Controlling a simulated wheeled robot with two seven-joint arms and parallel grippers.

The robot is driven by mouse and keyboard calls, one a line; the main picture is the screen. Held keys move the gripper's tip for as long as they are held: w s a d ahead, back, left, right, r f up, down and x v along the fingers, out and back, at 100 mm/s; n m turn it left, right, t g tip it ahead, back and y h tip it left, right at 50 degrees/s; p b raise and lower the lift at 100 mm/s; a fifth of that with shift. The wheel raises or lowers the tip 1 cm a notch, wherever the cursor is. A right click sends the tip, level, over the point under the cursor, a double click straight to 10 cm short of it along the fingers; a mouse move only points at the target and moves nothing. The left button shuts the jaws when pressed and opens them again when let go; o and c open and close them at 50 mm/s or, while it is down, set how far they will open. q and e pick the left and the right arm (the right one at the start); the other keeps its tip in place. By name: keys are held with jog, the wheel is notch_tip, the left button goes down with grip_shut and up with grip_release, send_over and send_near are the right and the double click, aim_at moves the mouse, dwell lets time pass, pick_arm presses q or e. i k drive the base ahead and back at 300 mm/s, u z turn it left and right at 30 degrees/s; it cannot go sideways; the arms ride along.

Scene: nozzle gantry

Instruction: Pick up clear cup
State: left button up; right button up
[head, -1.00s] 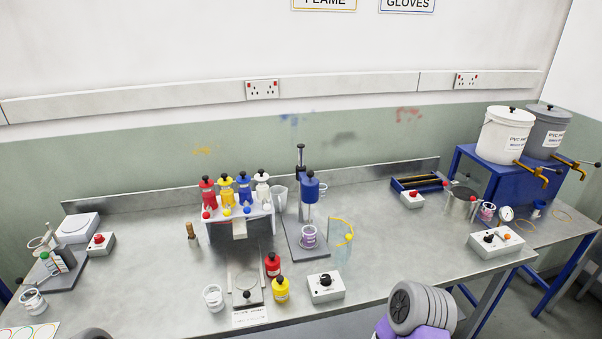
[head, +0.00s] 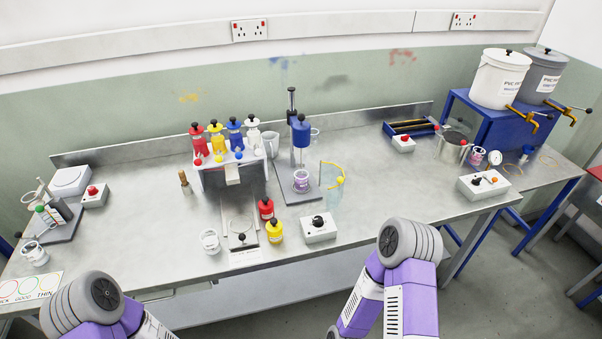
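A small clear cup (head: 210,242) with a pale label stands upright near the front edge of the bench, left of the slide plate. Another clear cup (head: 35,254) stands at the far left, below the small tube stand. A cup with purple on it (head: 301,181) sits under the blue stirrer. A further cup (head: 477,156) stands at the right by the metal pot. I cannot tell which one the task means. My two purple and grey arms show at the bottom of the view, away from all cups. Neither gripper's fingers are in view.
Red, yellow, blue and white bottles stand on a white nozzle rack (head: 245,171). A red bottle (head: 266,209), a yellow bottle (head: 275,231) and a knob box (head: 319,228) stand right of the front cup. The bench between the left stand and the rack is mostly clear.

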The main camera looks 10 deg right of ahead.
aim_at(301, 176)
jog(key=z, duration=2)
jog(key=i, duration=1.1)
jog(key=u, duration=2.2)
